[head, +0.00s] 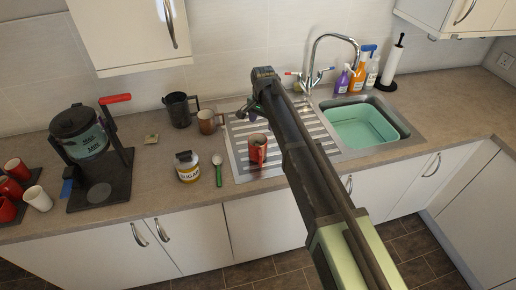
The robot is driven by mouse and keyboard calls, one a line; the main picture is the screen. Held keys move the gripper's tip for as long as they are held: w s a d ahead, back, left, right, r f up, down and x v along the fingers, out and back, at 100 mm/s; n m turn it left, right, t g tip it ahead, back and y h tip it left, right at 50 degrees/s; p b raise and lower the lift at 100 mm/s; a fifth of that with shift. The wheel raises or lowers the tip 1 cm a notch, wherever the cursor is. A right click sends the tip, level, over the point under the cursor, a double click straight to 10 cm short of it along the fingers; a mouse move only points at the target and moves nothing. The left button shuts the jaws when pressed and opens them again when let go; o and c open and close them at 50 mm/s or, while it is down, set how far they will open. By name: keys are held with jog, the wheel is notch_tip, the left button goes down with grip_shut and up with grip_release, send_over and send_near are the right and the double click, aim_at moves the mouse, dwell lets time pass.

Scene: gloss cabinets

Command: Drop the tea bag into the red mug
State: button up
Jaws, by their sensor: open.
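A small flat yellow-green packet (151,139), which looks like the tea bag, lies on the worktop between the black coffee maker and the dark mug. A red mug (257,149) stands on the metal draining board, just left of my arm. More red mugs (17,170) stand at the far left. My gripper (248,110) is above the back of the draining board, behind the red mug there and apart from the packet. It is open and appears empty; its fingers are small and partly hidden by the wrist.
A black coffee maker (84,150) with a red handle stands at left. A dark mug (179,110), a brown mug (208,121), a sugar jar (187,167) and a green spoon (218,170) surround the worktop's middle. A sink with a green basin (362,128) is right. A wall cupboard (130,35) hangs above.

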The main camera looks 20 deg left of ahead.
notch_tip(320, 180, up, 9)
jog(key=p, duration=0.7)
jog(key=shift+p, duration=0.4)
jog(key=shift+r, duration=0.1)
jog(key=s+d+f+n+b, duration=0.1)
jog(key=s+d+f+b, duration=0.3)
jog(key=d, duration=1)
jog(key=s+d+f+n+b, duration=0.1)
jog(key=s+d+f+b, duration=0.4)
jog(key=s+d, duration=0.6)
jog(key=s+d+f+b, duration=0.5)
jog(key=s+d, duration=0.2)
jog(key=d, duration=1)
jog(key=shift+s+n, duration=0.4)
